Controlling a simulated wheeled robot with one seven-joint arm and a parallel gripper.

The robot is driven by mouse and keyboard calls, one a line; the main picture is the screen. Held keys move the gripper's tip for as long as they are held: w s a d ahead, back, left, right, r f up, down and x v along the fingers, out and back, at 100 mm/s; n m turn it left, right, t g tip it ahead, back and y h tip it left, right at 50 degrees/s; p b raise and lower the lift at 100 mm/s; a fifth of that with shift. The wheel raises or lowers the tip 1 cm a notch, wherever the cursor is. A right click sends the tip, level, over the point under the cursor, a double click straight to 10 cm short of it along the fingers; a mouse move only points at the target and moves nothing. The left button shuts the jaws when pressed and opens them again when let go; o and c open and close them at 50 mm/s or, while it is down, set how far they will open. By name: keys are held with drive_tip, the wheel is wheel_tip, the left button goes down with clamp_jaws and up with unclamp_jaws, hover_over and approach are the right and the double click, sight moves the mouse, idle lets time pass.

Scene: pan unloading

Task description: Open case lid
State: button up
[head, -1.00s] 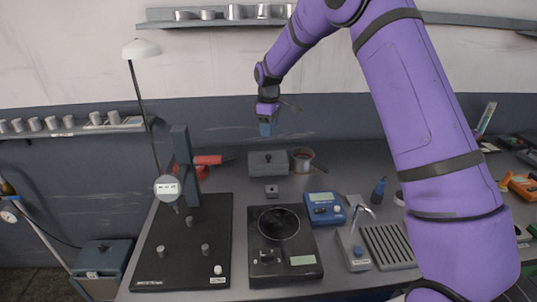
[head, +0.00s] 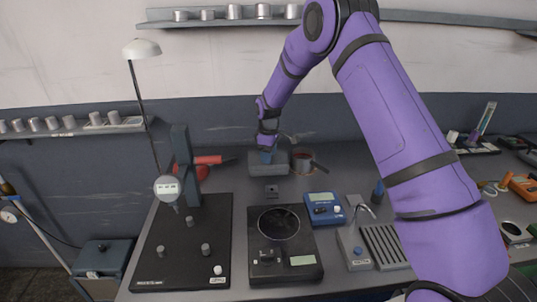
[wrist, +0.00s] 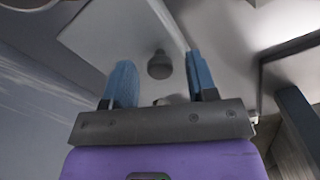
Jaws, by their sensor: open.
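The case is a small grey box (head: 257,169) at the back middle of the bench in the head view, with its lid on. In the wrist view the pale grey lid (wrist: 105,38) shows with a dark round knob (wrist: 159,66). My gripper (head: 266,156) is right above the case, pointing down. Its two blue fingers stand apart in the wrist view, and the knob appears in the gap between them. I cannot tell whether a finger touches the knob or lid. In the head view my gripper hides the knob.
A gauge stand (head: 187,165) and a red-handled tool (head: 207,160) are to the left. A small grey block (head: 271,191) and a black scale (head: 285,272) lie in front.

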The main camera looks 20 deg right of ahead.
clamp_jaws()
